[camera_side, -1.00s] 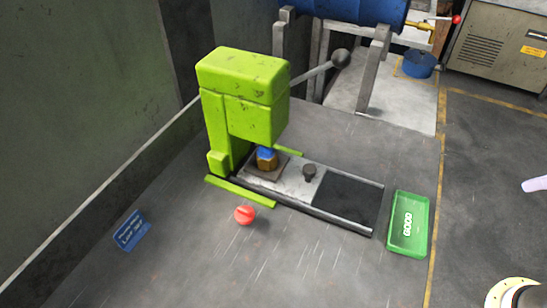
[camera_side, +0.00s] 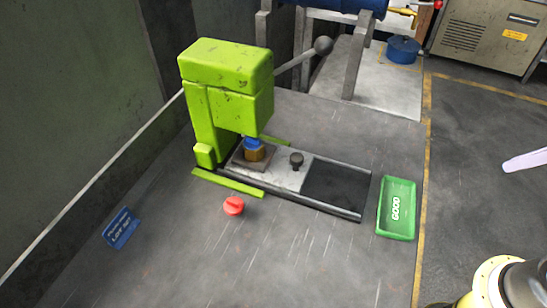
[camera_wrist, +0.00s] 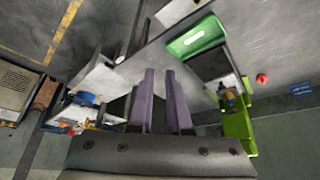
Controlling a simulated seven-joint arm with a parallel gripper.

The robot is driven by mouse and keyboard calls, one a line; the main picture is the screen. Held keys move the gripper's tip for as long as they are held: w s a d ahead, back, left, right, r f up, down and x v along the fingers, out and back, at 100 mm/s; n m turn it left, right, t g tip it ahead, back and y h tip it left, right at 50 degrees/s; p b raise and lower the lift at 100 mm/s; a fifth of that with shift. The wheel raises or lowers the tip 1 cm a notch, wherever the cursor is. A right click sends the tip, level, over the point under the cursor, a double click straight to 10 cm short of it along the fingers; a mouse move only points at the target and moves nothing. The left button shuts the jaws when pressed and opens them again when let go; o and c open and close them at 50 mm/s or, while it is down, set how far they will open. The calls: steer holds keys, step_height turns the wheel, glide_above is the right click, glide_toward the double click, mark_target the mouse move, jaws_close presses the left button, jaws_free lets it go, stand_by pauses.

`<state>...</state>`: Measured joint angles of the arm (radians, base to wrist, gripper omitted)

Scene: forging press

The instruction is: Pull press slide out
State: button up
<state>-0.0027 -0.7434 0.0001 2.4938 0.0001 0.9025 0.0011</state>
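The green press (camera_side: 225,90) stands on the table. Its grey slide plate (camera_side: 284,172) lies in the track, its left end under the press head and the dark track bed (camera_side: 336,187) bare to its right. A black knob (camera_side: 296,158) stands upright on the plate. A brownish block (camera_side: 254,154) sits on the plate beneath the blue ram tip (camera_side: 252,143). In the wrist view, the press (camera_wrist: 237,128) is right of my gripper (camera_wrist: 159,72), whose two purple fingers are apart with nothing between them. In the side view only a finger shows at the right edge, away from the slide.
A green "GOOD" tray (camera_side: 397,208) lies right of the track. A red knob-like piece (camera_side: 233,206) and a blue sign (camera_side: 120,228) lie in front. The press lever (camera_side: 322,46) sticks out to the right at the back. The table in front of the track is mostly clear.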

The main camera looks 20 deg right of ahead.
steer(key=o, duration=0.7)
steer(key=shift+n+g, duration=0.4)
steer(key=shift+g, duration=0.2)
steer(key=w, duration=0.1)
steer(key=w+a+r, duration=0.1)
steer(key=w, duration=0.1)
steer(key=w+a+r, duration=0.1)
steer(key=w, duration=0.1)
steer(key=shift+r, duration=0.1)
steer(key=shift+o, duration=0.2)
steer(key=w+a+n+g, duration=0.1)
steer(key=w+a+g, duration=0.1)
steer(key=w+a, duration=0.4)
steer(key=w, duration=0.3)
steer(key=shift+w+a+y, duration=0.15)
steer(key=shift+w+y, duration=0.15)
steer(key=m+g, duration=0.1)
steer(key=g, duration=0.2)
glide_above(297, 157)
steer(key=f, duration=0.9)
steer(key=shift+s+d+f, duration=0.1)
steer(key=shift+d+f, duration=0.1)
steer(key=shift+f, duration=0.15)
steer(key=shift+a+f+m+t, duration=0.15)
steer(key=shift+m+t, duration=0.15)
steer(key=shift+m, duration=0.1)
steer(key=shift+w+f, duration=0.2)
steer(key=shift+f, duration=3.5)
